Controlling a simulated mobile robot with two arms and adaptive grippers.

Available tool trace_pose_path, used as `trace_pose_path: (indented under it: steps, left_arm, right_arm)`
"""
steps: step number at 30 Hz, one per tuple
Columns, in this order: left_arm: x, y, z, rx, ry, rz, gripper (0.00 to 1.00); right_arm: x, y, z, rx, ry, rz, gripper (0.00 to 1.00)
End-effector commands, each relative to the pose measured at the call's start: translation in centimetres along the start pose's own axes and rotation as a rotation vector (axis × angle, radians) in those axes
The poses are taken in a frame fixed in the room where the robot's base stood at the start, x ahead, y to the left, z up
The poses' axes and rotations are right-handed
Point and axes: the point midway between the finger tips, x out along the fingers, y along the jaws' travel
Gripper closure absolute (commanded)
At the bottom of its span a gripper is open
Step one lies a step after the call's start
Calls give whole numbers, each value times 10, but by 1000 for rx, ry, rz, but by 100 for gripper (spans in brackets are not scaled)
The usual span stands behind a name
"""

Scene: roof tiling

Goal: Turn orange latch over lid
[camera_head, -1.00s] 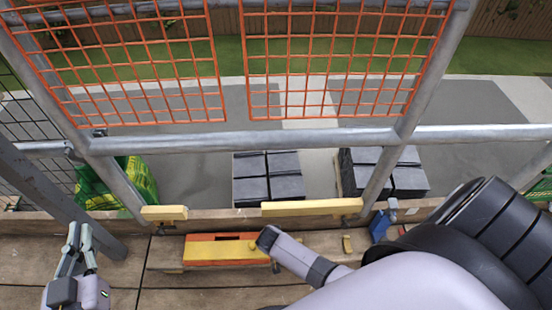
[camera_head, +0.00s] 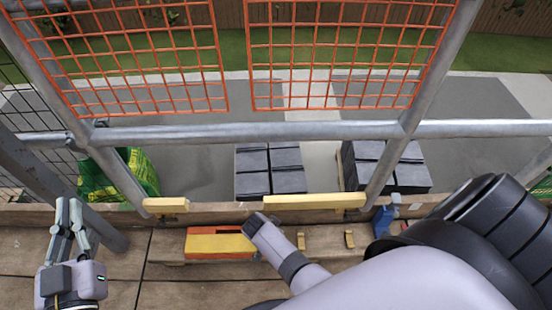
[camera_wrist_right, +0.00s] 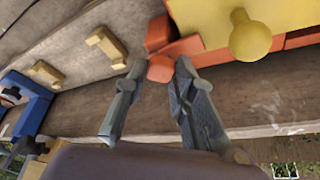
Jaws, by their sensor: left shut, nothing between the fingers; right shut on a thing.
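An orange box with a yellow lid (camera_head: 220,245) sits on the wooden deck by the toe board. In the right wrist view the lid (camera_wrist_right: 215,20) shows at the top right with its round yellow knob (camera_wrist_right: 250,38). The orange latch (camera_wrist_right: 160,68) is at the box's near corner, beside the lid. My right gripper (camera_wrist_right: 159,72) has its fingertips on either side of the latch and is shut on it. In the head view my right arm hides the latch and these fingers. My left gripper (camera_head: 70,208) is shut and empty, at the left, well away from the box.
Yellow blocks (camera_wrist_right: 107,45) lie on the deck beside the box, with a blue object (camera_wrist_right: 25,100) beyond them. Metal scaffold tubes (camera_head: 270,133) and orange mesh (camera_head: 340,50) stand behind the box. Deck boards between my left gripper and the box are clear.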

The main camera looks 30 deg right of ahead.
Motion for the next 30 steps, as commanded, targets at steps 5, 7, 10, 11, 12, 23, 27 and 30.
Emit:
trace_pose_path:
  steps: [5, 7, 10, 11, 12, 23, 27, 30]
  left_arm:
    - [0, 0, 0, 0, 1, 0, 100]
    - [0, 0, 0, 0, 1, 0, 100]
    - [0, 0, 0, 0, 1, 0, 100]
    - [0, 0, 0, 0, 1, 0, 100]
    - [0, 0, 0, 0, 1, 0, 100]
    - [0, 0, 0, 0, 1, 0, 100]
    - [0, 0, 0, -1, 0, 1, 100]
    - [0, 0, 0, -1, 0, 1, 100]
  right_arm:
    - [1, 1, -1, 0, 2, 3, 100]
    - [1, 1, -1, 0, 2, 2, 100]
    - [1, 1, -1, 0, 2, 2, 74]
    - [1, 1, -1, 0, 2, 2, 72]
    - [1, 1, -1, 0, 2, 2, 69]
    - [0, 0, -1, 0, 1, 0, 56]
    - [0, 0, -1, -1, 1, 0, 56]
    - [0, 0, -1, 0, 1, 0, 56]
